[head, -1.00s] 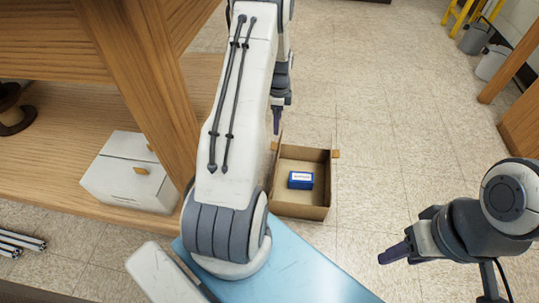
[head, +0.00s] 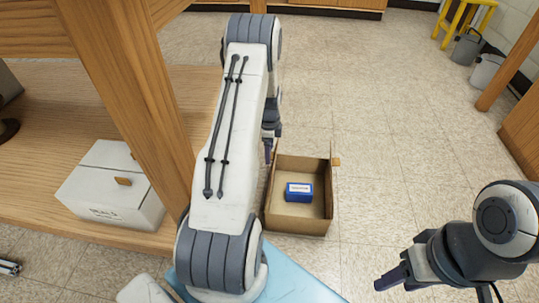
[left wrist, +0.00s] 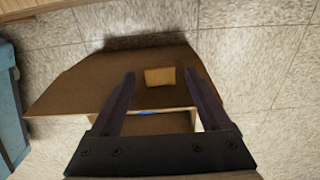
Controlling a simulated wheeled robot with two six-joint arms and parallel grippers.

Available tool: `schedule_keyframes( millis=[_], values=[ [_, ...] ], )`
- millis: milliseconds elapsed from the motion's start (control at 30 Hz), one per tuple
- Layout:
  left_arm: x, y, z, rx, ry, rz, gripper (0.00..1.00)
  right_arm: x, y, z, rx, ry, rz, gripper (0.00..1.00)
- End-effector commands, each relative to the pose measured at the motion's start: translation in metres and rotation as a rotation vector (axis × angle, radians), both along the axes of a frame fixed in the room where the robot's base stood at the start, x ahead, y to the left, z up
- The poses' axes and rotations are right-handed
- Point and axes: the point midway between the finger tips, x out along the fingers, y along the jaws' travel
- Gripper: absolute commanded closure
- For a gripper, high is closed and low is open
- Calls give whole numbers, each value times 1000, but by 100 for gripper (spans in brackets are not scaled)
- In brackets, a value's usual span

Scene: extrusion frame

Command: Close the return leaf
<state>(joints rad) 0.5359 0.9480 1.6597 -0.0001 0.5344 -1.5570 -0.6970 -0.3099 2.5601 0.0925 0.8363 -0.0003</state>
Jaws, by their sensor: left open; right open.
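An open brown cardboard box (head: 300,224) stands on the floor with a small blue box (head: 299,192) inside. In the left wrist view a brown cardboard leaf (left wrist: 95,92) with a tan tab (left wrist: 160,77) spreads out from the box; I take it for the return leaf. It appears folded outward. My left gripper (head: 268,151) is at the box's far left side, partly hidden by its arm. In the left wrist view its open, empty fingers (left wrist: 159,74) frame the tab; contact cannot be told. My right gripper (head: 390,280) is open and empty, right of the box.
A wooden bench leg (head: 130,95) and a low shelf (head: 50,110) with a white carton (head: 112,190) stand left of my left arm. A light blue surface (head: 300,280) lies at the front. A yellow stool (head: 465,22) stands far right.

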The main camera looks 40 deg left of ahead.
Motion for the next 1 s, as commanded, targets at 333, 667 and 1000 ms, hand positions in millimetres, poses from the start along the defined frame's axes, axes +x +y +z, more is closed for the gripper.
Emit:
schedule_keyframes(
  millis=[333, 667, 1000],
  values=[
    [0, 0, 0, 1, -1, 1, 62, 0, 0, 0, 0, 0, 0, 50],
    [0, 1, 0, 1, -1, 1, 100, 0, 0, 0, 0, 0, 0, 50],
    [1, 1, 0, 1, -2, 1, 100, 0, 0, 0, 0, 0, 0, 50]
  ],
)
